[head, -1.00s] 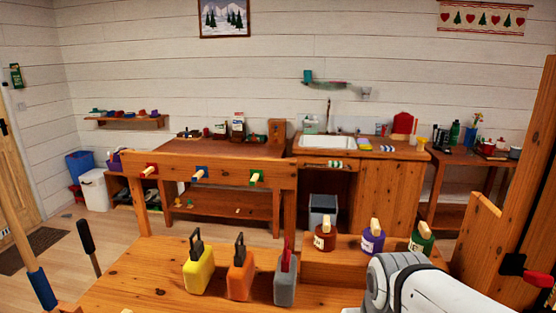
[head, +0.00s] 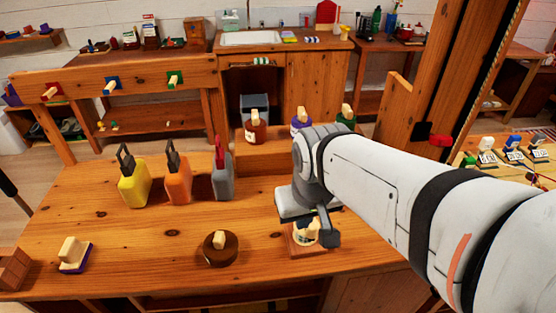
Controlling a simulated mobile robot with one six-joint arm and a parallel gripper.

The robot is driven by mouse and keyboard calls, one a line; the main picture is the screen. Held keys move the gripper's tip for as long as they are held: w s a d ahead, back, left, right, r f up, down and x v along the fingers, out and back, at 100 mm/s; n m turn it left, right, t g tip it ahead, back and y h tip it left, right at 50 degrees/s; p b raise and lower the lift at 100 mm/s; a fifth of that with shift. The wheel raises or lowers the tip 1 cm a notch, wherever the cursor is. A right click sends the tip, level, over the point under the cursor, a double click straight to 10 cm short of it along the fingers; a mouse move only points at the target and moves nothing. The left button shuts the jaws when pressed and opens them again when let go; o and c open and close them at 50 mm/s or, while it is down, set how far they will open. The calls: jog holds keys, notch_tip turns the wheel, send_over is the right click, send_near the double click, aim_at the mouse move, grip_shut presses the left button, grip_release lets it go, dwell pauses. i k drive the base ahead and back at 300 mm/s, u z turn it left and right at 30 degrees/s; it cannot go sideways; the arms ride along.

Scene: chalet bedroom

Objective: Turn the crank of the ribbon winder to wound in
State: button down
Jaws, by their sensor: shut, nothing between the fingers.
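A small wooden block with a cream, round part on top (head: 305,236) stands near the front of the wooden bench, under my arm's end. It may be the ribbon winder, but its crank and its setting cannot be made out. My gripper (head: 327,236) is shut and points down just over this thing's right side. It holds nothing. The wrist covers part of the thing, and I cannot tell whether the fingers touch it.
A round brown piece with a cream knob (head: 221,248) lies to the left. A purple-edged block (head: 75,254) is further left. Yellow (head: 134,186), orange (head: 179,184) and grey (head: 222,178) containers stand behind. Bare bench (head: 130,220) lies between them. A wooden post (head: 425,75) rises at the right.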

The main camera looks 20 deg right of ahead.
aim_at(308, 236)
jog(key=z, duration=0.45)
jog(key=k, duration=0.9)
jog(key=z, duration=0.65)
jog(key=i, duration=0.4)
jog(key=u, duration=0.15)
jog(key=k, duration=0.75)
jog(key=u, duration=0.2)
jog(key=i, duration=0.75)
jog(key=z, duration=0.05)
